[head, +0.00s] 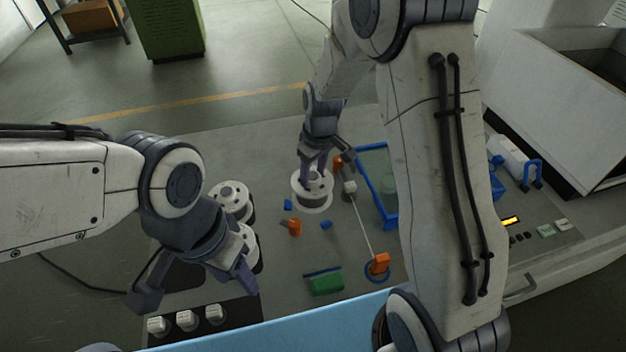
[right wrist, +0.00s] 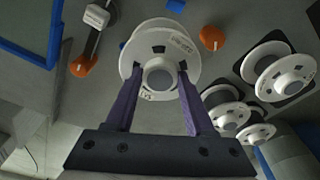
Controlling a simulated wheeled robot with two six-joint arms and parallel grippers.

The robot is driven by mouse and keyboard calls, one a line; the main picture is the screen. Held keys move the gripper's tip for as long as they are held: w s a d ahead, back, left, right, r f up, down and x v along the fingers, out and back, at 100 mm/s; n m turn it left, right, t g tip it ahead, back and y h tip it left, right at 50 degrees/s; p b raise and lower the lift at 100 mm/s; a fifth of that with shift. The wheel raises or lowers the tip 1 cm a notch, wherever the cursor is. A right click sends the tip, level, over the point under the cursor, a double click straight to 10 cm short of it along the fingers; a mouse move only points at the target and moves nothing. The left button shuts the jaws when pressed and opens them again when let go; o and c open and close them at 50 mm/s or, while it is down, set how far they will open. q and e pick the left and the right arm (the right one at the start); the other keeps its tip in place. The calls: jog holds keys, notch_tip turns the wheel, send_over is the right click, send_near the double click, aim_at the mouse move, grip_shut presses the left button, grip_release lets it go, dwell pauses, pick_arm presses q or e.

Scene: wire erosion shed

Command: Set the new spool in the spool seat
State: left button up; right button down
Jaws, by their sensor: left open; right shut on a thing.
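A white spool (head: 312,198) stands upright on the work surface or just above it, and I cannot tell which. My right gripper (head: 316,178) is shut on this spool from above. In the right wrist view the purple fingers (right wrist: 158,88) lie on both sides of the spool's hub, and its white flange (right wrist: 130,58) faces me. The spool seat is not seen clearly and may be hidden under the held spool. My left gripper (head: 244,282) is open and empty, low beside the other spools.
Other white spools (head: 230,192) stand on dark pads to the left, and they show in the right wrist view (right wrist: 266,66).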

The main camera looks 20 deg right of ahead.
notch_tip(320, 180, down, 3)
jog(key=shift+p, duration=0.55)
jog(key=shift+f, duration=0.2)
jog(key=shift+f, duration=0.15)
jog(key=shift+c, duration=1.3)
grip_release()
